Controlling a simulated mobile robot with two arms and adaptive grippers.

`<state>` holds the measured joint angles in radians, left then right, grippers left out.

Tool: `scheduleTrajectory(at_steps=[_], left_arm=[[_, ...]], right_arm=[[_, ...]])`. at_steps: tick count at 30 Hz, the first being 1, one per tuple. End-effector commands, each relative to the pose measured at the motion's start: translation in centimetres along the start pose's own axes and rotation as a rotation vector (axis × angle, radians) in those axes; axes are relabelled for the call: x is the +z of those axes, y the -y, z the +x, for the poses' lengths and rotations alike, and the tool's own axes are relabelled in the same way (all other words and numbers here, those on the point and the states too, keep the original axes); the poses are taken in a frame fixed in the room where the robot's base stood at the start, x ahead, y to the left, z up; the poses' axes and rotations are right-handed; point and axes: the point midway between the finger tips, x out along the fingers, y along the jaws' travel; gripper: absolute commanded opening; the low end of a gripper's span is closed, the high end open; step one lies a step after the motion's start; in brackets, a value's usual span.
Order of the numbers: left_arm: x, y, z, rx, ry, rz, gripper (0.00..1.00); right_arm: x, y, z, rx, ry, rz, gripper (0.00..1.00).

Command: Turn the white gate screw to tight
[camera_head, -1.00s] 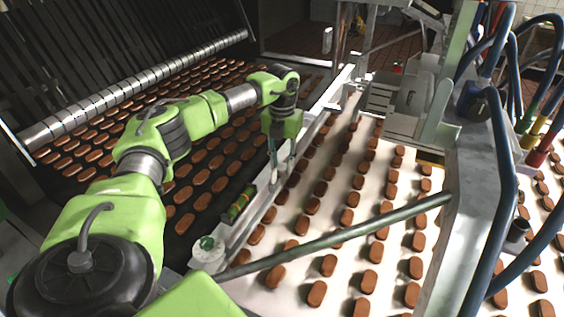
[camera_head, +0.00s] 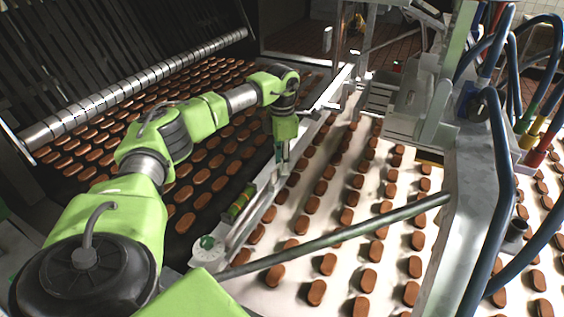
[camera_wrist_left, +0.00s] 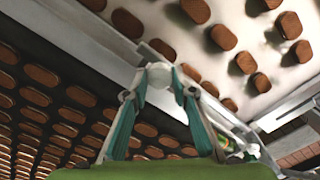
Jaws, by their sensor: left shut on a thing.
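My left gripper (camera_head: 282,168) reaches down to the metal rail along the near side of the white belt. In the left wrist view its two teal fingers (camera_wrist_left: 160,92) are shut on a small white rounded knob, the white gate screw (camera_wrist_left: 158,80), one finger on each side. The fingers cover part of the screw, and its shaft is hidden. In the head view the screw is too small to tell apart from the fingertips. I cannot tell from these frames how tight it is. My right gripper is out of view.
Rows of brown biscuits lie on the white belt (camera_head: 290,281) and on the dark belt at left. A white dial-like knob (camera_head: 208,249) stands at the rail's near end. A metal bar (camera_head: 340,238) crosses the white belt. Blue hoses hang at right.

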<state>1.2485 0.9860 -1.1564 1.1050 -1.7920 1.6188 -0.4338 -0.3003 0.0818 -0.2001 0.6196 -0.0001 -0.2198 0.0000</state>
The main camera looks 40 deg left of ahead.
Motion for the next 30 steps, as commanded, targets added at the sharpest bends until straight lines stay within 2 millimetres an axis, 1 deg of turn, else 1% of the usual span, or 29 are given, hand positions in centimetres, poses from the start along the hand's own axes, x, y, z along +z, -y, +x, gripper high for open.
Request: scheduleTrajectory(at_steps=[6,12,29,30], left_arm=[[0.07,-0.09,-0.14,0.003,0.004,0.124,0.03],[0.08,-0.1,-0.15,0.003,0.004,0.188,0.03],[0.11,-0.12,-0.2,0.004,0.005,0.214,0.03],[0.11,-0.12,-0.2,0.004,0.005,0.214,0.35]], right_arm=[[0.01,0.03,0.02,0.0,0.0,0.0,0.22],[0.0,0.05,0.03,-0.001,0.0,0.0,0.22],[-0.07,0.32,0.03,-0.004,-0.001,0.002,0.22],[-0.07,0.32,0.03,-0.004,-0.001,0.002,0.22]])
